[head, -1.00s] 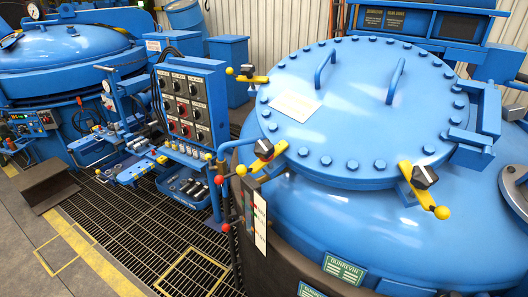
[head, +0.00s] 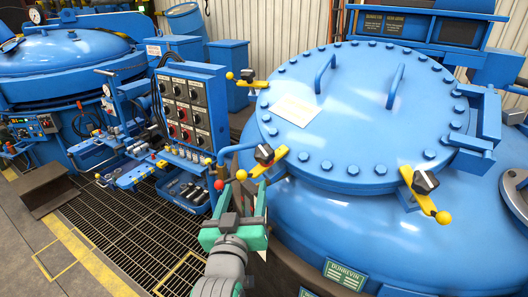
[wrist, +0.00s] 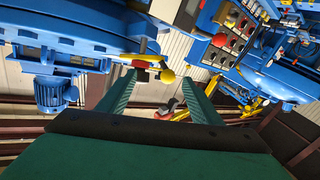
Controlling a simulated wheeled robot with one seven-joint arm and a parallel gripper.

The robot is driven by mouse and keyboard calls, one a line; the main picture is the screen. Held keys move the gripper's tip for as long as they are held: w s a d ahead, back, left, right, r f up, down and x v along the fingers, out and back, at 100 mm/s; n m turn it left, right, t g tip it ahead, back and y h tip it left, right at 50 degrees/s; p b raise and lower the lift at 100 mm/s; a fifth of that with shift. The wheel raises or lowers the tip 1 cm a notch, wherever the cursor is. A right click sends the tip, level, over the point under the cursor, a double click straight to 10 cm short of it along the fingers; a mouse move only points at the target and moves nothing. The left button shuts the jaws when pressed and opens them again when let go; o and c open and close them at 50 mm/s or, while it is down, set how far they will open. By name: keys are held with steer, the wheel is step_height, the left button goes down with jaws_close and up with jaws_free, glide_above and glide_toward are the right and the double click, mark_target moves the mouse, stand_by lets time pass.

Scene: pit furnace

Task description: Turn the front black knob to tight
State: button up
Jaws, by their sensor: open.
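Three black knobs sit on yellow clamp levers around the blue tank lid (head: 345,150). One knob (head: 264,153) is at the lid's left front, one (head: 425,180) at its right front, and one (head: 247,75) at its back left. I cannot tell for sure which is the front one. My gripper (head: 249,190) is open and empty, just below and left of the left front knob, apart from it. In the wrist view, a yellow ball (wrist: 167,75) on a lever shows beyond and between the green fingers (wrist: 162,82).
A panel of knobs (head: 188,110) stands left of the tank, with a tool shelf below it.

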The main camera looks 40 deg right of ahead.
steer(key=m+g+h, duration=0.1)
steer(key=m, duration=0.1)
glide_toward(262, 157)
steer(key=x, duration=1.2)
steer(key=shift+w+d, duration=0.25)
steer(key=shift+d, duration=0.05)
steer(key=c, duration=1.1)
